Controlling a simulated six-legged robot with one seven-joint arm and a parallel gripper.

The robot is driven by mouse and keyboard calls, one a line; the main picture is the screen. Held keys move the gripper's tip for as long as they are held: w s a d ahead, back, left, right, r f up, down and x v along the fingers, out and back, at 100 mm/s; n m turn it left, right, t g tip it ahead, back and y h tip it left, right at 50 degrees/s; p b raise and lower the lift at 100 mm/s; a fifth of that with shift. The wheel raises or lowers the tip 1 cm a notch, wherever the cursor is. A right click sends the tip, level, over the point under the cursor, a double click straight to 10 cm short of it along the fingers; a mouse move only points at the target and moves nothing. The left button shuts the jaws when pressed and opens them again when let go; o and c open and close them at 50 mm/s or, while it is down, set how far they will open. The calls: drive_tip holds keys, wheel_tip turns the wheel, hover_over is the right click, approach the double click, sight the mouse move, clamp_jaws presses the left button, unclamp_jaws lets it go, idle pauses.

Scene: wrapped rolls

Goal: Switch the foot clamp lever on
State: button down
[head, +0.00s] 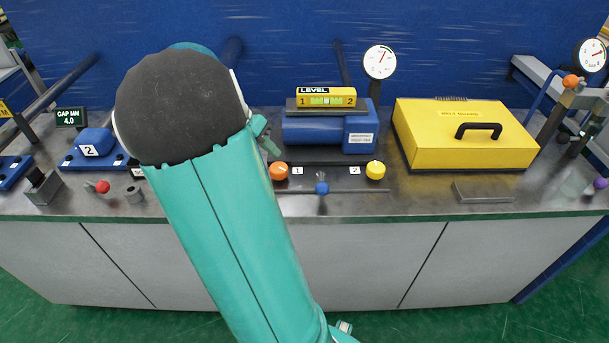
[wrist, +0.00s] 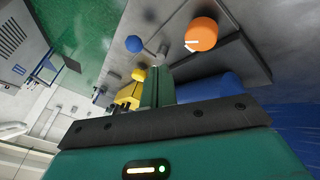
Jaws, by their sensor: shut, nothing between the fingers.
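A small lever with a blue ball knob (head: 322,188) stands at the front of the bench, between an orange knob (head: 279,171) marked 1 and a yellow knob (head: 375,170) marked 2. I read no label naming it the foot clamp lever. In the wrist view the blue ball (wrist: 133,44) is left of the orange knob (wrist: 201,34), with the yellow knob (wrist: 138,74) below. My gripper (wrist: 158,80) is shut and empty, pointing toward these controls, apart from the blue ball. In the head view my arm mostly hides it.
Behind the knobs is a blue machine (head: 312,131) with a yellow level (head: 326,97) on top. A yellow box (head: 465,135) with a black handle is to the right. A red-knobbed lever (head: 103,187) stands at the left. A dial gauge (head: 380,62) rises behind.

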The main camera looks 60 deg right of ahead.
sight(322, 182)
drive_tip(key=shift+s+d, duration=0.1)
drive_tip(key=x, duration=1)
drive_tip(key=shift+s+f, duration=0.2)
drive_tip(key=s, duration=0.2)
drive_tip(key=shift+s+a, duration=0.2)
drive_tip(key=shift+s, duration=0.05)
drive_tip(key=shift+s+f, duration=0.1)
drive_tip(key=shift+s, duration=0.4)
